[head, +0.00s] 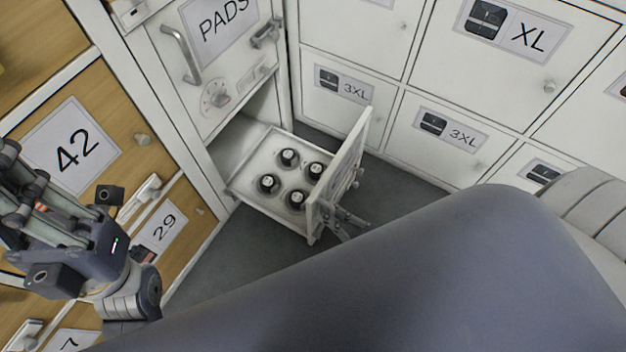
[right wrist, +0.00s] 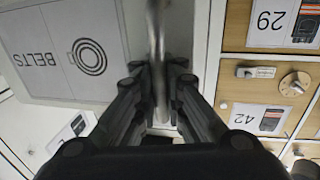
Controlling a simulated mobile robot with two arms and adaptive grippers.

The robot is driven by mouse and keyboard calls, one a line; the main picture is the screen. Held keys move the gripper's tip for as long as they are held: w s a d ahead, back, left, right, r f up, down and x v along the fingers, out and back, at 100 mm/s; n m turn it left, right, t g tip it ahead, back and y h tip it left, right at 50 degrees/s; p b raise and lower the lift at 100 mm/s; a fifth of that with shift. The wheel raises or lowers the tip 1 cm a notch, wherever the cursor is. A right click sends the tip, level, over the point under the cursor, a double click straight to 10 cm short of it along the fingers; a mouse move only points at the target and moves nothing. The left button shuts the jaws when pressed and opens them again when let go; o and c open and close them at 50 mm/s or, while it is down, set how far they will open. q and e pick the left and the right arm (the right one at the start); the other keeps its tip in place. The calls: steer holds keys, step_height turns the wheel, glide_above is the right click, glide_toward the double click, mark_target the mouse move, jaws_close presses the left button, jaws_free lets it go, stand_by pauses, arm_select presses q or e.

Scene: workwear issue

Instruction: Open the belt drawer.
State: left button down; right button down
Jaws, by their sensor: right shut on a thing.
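The belt drawer (head: 250,190) is pulled out low in the white cabinet at the head view's centre. Several dark rolled items with pale tops (head: 288,158) stand in it. In the right wrist view its front (right wrist: 50,85) reads BELTS beside a coil picture. My right gripper (right wrist: 157,76) is shut on the drawer's bar handle (right wrist: 157,35); in the head view the gripper (head: 342,222) is at the drawer front, partly hidden by my arm. My left gripper (head: 14,190) is at the left edge, away from the drawer; its fingertips are partly cut off.
Above the drawer is a PADS front (head: 222,35) with a handle and a dial. White lockers marked XL and 3XL (head: 450,130) stand to the right. Wooden fronts marked 42 (head: 72,145) and 29 (head: 163,228) stand to the left. Grey floor (head: 225,255) is clear below the drawer.

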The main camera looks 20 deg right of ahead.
steer(key=shift+v, duration=0.9)
steer(key=c, duration=1.7)
jaws_free()
steer(key=v, duration=1.2)
